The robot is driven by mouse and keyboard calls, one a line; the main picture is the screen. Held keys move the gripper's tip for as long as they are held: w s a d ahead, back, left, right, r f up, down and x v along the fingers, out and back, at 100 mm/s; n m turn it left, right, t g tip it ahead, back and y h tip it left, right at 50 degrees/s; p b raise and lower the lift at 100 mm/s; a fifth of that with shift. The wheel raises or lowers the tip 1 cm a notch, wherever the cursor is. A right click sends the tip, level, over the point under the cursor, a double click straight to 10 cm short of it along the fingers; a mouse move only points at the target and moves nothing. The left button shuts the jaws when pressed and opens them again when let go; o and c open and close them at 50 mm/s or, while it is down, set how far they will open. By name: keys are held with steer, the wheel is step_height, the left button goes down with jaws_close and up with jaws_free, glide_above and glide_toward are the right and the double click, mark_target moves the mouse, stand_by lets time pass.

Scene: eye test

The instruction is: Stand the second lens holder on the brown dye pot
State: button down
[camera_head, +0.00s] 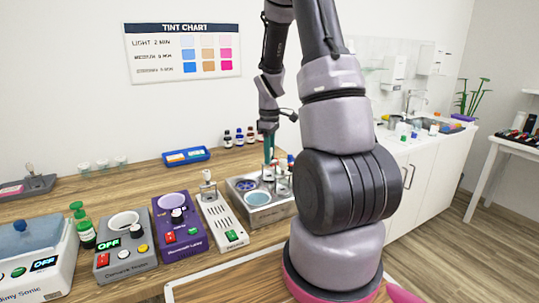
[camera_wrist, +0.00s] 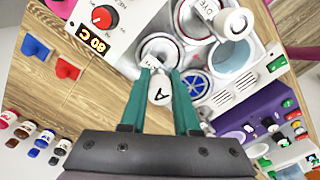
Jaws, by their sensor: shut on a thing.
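My gripper (camera_wrist: 160,78) has teal fingers. They are closed on a white handle marked A, the top of a lens holder (camera_wrist: 160,90). In the head view my gripper (camera_head: 269,148) is over the back of the steel dye tank (camera_head: 270,214). The holder's lower part is hidden, so I cannot tell whether it touches a pot. A round pot (camera_wrist: 158,48) shows just beyond the fingertips. Another white-knobbed piece (camera_wrist: 235,22) stands beside it, near a label reading DYE. I cannot make out which pot is brown.
The tank also has a blue-patterned opening (camera_wrist: 196,83) and a pale blue bath (camera_wrist: 236,57). A white device (camera_head: 222,222), a purple device (camera_head: 179,228) and a grey device (camera_head: 126,250) stand to its left. A blue tray (camera_head: 186,156) and small bottles (camera_head: 239,137) lie behind.

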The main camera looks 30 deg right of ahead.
steer(key=shift+f, duration=0.3)
stand_by(0.4)
steer(key=shift+c, duration=1.2)
jaws_free()
steer(key=shift+r, duration=3)
steer(key=s+a+r+m+t, duration=0.2)
steer(key=s+a+r+m, duration=0.2)
steer(key=s+r, duration=0.2)
steer(key=s+a+r+m+t+y, duration=0.1)
steer(key=s+a+r+m+t, duration=0.1)
steer(key=s+a+r+m, duration=0.2)
steer(key=s+a+r+m+t+y, duration=0.1)
steer(key=s+a+r+m+t, duration=0.2)
steer(key=s+r, duration=0.6)
step_height(320, 180, up, 4)
steer(key=shift+s+a+f+m, duration=0.25)
steer(key=shift+a+m, duration=0.45)
steer(key=shift+a, duration=0.55)
